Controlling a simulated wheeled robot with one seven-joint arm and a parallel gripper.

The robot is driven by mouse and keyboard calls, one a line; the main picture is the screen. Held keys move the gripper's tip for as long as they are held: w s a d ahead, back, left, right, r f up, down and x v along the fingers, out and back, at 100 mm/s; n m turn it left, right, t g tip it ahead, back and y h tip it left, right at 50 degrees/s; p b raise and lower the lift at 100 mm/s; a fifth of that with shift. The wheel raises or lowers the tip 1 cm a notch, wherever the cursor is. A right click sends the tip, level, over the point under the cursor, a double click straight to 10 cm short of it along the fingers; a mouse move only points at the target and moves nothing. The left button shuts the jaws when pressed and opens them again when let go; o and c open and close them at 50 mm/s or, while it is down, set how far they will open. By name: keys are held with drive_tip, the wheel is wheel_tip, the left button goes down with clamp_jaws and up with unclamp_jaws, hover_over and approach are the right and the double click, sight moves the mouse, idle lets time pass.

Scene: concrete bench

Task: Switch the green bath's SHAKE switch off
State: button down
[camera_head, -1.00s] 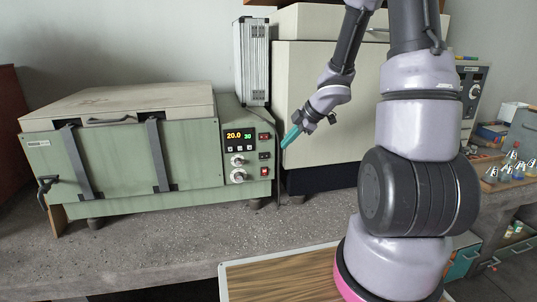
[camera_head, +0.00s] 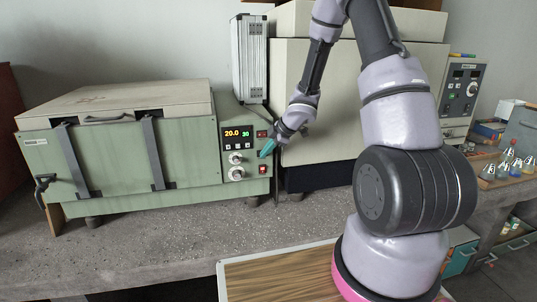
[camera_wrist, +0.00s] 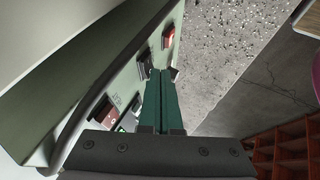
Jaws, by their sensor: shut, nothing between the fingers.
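The green bath (camera_head: 120,170) stands on the bench at left, lid closed, its display (camera_head: 237,134) reading 20.0 and 30. Its panel has a column of rocker switches: an upper reddish one (camera_head: 262,134), a middle one hidden behind my fingers in the head view, and a lower red one (camera_head: 262,169). In the wrist view a dark switch (camera_wrist: 145,66) lies just left of my fingertips, with a bright red one (camera_wrist: 168,38) beyond. I cannot read which label is SHAKE. My gripper (camera_head: 265,152), with teal fingers (camera_wrist: 162,75), is shut and empty, close at the panel; contact is unclear.
A tall silver case (camera_head: 251,58) and a large cream cabinet (camera_head: 320,110) stand behind and right of the bath. Bare bench (camera_head: 190,235) lies in front. A wood-topped surface (camera_head: 285,280) is at the front, flasks (camera_head: 508,165) far right.

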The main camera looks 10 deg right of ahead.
drive_tip(key=shift+w, duration=0.1)
drive_tip(key=shift+w+a, duration=0.1)
drive_tip(key=shift+w, duration=0.1)
drive_tip(key=shift+a, duration=0.1)
idle(0.3)
drive_tip(key=shift+s+a, duration=0.1)
drive_tip(key=shift+a, duration=0.65)
